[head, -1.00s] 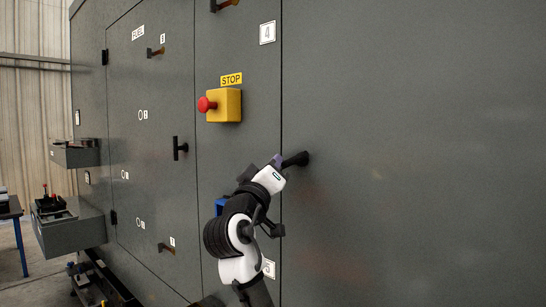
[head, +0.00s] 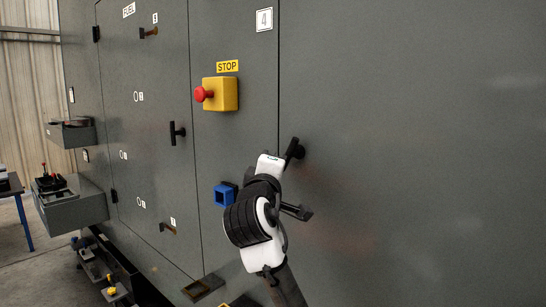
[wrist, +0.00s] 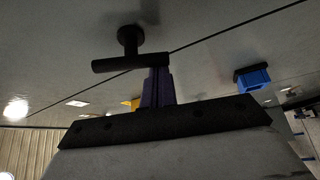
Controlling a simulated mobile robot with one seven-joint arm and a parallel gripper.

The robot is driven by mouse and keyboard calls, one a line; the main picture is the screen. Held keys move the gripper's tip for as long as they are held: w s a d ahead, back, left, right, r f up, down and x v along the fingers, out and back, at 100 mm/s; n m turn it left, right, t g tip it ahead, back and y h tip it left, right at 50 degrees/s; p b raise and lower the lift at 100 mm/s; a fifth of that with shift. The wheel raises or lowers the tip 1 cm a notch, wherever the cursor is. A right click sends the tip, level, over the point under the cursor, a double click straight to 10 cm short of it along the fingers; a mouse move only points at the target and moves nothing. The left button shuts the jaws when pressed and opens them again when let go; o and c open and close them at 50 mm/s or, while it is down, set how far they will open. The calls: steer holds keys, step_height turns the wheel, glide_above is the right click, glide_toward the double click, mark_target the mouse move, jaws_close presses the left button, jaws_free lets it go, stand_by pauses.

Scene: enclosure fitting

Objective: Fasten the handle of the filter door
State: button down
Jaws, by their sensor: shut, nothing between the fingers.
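A black T-shaped handle (head: 293,150) sits on the large grey panel, just right of a vertical seam. No label naming the filter door is readable. In the head view its bar stands steeply, leaning to the right at the top. In the wrist view the handle (wrist: 130,62) shows its round stem and crossbar. My gripper's purple fingers (wrist: 158,86) are shut and empty, with their tips at or against the right end of the crossbar. I cannot tell whether they touch. In the head view my gripper (head: 278,160) hides its own fingertips.
A yellow box with a red stop button (head: 220,93) is up and left of my arm. A blue square part (head: 225,194) projects from the panel near my wrist. Another black handle (head: 177,133) is on the door at left. Grey bins (head: 72,207) stick out farther left.

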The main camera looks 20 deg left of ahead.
steer(key=shift+s+d+f+n+g+p, duration=0.15)
steer(key=shift+n+g+p, duration=0.2)
steer(key=shift+n, duration=0.25)
steer(key=shift+w+d+n+g+p, duration=0.15)
steer(key=shift+n+g+p, duration=0.2)
steer(key=shift+n, duration=0.25)
steer(key=shift+s+d, duration=0.15)
stand_by(0.5)
steer(key=shift+p, duration=0.35)
